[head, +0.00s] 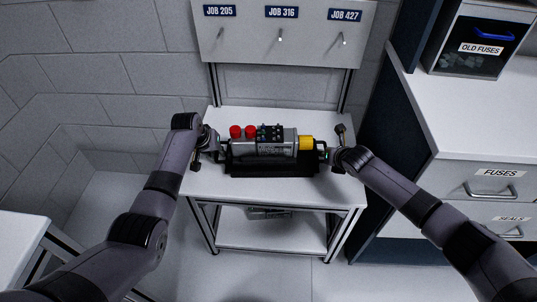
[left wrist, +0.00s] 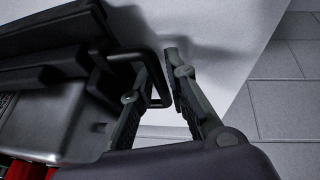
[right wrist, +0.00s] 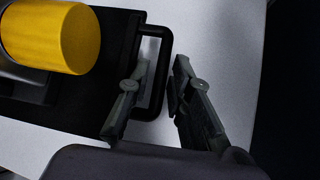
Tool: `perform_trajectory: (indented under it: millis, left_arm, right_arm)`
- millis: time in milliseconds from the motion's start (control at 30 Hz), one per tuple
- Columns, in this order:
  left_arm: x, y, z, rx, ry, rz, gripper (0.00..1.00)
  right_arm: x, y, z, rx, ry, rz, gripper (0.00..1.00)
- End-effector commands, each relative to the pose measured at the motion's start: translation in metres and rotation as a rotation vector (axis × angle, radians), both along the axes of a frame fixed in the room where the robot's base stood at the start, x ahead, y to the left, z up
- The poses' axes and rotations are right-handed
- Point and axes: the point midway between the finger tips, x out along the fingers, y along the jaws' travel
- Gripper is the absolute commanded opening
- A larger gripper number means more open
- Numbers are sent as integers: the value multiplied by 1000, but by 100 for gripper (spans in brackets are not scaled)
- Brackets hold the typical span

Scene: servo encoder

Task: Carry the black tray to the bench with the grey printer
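The black tray (head: 272,170) sits level on a white bench (head: 300,197). It carries a grey servo unit (head: 275,149) with two red connectors and a yellow end cap. My left gripper (head: 217,150) is at the tray's left handle; in the left wrist view its fingers (left wrist: 158,88) stand apart on either side of the handle bar. My right gripper (head: 331,155) is at the right handle; in the right wrist view its fingers (right wrist: 160,85) are likewise spread around the handle bar (right wrist: 162,50). No grey printer shows in these views.
A panel with hooks and job labels (head: 281,35) stands behind the bench. A dark-sided cabinet with labelled drawers (head: 495,185) is close on the right, with an old fuses bin (head: 480,45) on top. Another white surface (head: 18,240) is at lower left.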

Motion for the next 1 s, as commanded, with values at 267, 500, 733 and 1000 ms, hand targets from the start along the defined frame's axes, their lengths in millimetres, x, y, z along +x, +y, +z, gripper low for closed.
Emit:
perform_trajectory:
  millis: [267,500,733,1000]
  left_arm:
    - [0,0,-1,0,0,0,15]
    - [0,0,-1,0,0,0,2]
    - [0,0,-1,0,0,0,0]
    - [0,0,-1,1,1,0,0]
  right_arm:
    - [1,0,-1,0,0,0,20]
    - [1,0,-1,1,0,-1,6]
    - [1,0,-1,0,0,0,0]
    - [1,0,-1,-1,0,-1,0]
